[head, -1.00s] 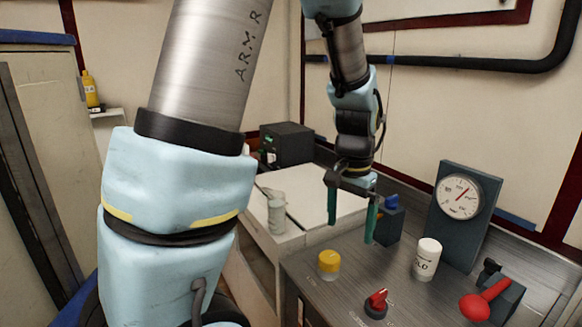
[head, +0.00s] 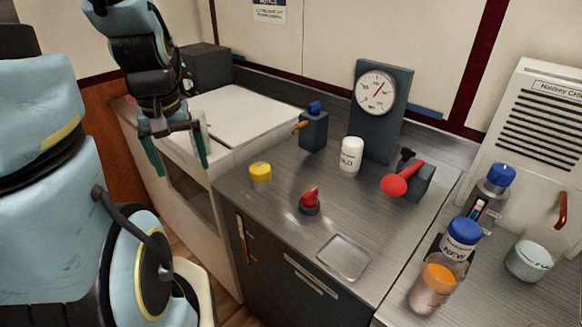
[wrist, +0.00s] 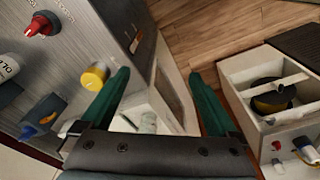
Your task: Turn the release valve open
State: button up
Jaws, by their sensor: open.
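My gripper (head: 177,158) is open and empty, left of the grey console (head: 276,205); its green fingers also show in the wrist view (wrist: 158,80). No readable label tells me which control is the release valve. A red lever with a ball end (head: 400,182) sits on a dark block at the console's right. A red knob (head: 310,200) stands near the front, also in the wrist view (wrist: 42,24). A yellow knob (head: 260,173) is nearest my gripper, also in the wrist view (wrist: 94,77). A small block with an orange handle (head: 299,127) and blue top stands behind.
A white jar (head: 351,156) stands before the upright gauge (head: 377,90). A shallow square tray (head: 343,257) lies at the front. Bottles, including a blue-capped one (head: 461,238), stand at the right. A white-topped bench (head: 240,115) adjoins the console's left.

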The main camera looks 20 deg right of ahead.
jog(key=w+d+f+n+g+b, duration=0.1)
jog(key=d+n, duration=0.1)
jog(key=d, duration=0.5)
jog(key=w+d+f+n+b, duration=0.1)
jog(key=d, duration=0.5)
jog(key=n+b, duration=0.2)
jog(key=n, duration=0.1)
send_near(310, 192)
notch_tip(310, 192, down, 9)
jog(key=shift+w+d+f+p, duration=0.1)
jog(key=shift+p, duration=0.8)
jog(key=c, duration=1.4)
